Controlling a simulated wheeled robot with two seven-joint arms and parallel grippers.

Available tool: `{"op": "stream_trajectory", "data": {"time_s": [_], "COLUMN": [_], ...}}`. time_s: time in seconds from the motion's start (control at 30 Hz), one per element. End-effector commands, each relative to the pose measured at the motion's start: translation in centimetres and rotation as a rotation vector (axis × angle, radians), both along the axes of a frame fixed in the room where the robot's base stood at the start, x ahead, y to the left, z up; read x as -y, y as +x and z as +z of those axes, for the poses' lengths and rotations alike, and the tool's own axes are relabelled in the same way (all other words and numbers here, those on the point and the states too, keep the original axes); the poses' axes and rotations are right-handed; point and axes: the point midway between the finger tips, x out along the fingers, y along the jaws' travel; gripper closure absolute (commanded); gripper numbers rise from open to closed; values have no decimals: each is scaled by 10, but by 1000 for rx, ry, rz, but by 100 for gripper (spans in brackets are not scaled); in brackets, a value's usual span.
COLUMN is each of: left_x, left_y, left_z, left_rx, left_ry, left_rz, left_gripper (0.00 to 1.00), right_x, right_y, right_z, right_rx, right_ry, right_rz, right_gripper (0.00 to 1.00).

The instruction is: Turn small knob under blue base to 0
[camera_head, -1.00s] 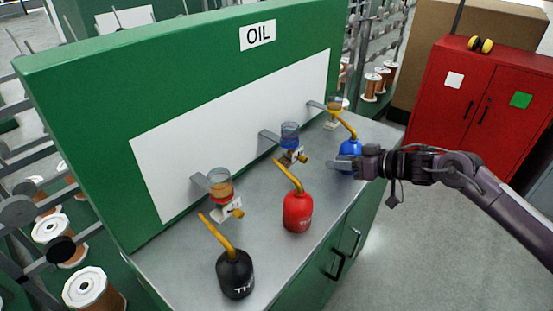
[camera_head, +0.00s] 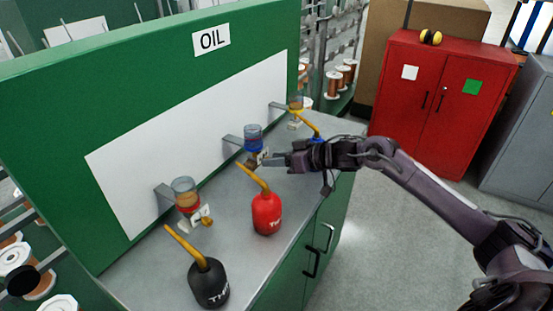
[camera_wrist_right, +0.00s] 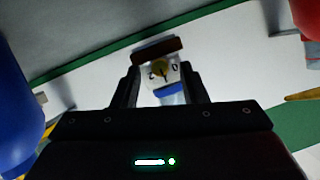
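The dispenser with the blue base (camera_head: 253,139) is the middle of three on the green stand. In the right wrist view its blue base (camera_wrist_right: 171,90) sits below a white dial plate. A small yellowish knob (camera_wrist_right: 159,68) is at the plate's middle, with dark marks around it too small to read surely. My right gripper (camera_head: 268,160) is level with this dial in the head view. In the right wrist view my right gripper (camera_wrist_right: 161,75) is open, with the knob framed between its fingers and apparently ahead of them. The left gripper is not in view.
A red can (camera_head: 267,213) and a black can (camera_head: 208,283) stand nearer on the grey counter. A blue can (camera_wrist_right: 15,105) is close beside the right gripper. Other dispensers have a red base (camera_head: 187,200) and a yellow base (camera_head: 296,105). The white panel (camera_head: 200,120) stands behind.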

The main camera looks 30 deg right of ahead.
Motion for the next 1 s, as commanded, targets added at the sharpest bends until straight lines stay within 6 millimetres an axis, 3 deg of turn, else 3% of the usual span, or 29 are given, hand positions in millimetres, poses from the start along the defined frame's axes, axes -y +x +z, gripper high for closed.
{"op": "stream_trajectory", "data": {"time_s": [0.3,0.6,1.0], "left_x": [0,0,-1], "left_y": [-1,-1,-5], "left_z": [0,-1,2], "left_rx": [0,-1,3], "left_ry": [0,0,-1], "left_rz": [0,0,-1], "left_gripper": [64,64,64], "right_x": [-2,-1,-2], "right_y": [2,1,1], "right_z": [-1,-1,0], "right_rx": [0,0,29], "right_ry": [-1,-1,-51], "right_rz": [1,1,1], "right_gripper": [61,100,100]}}
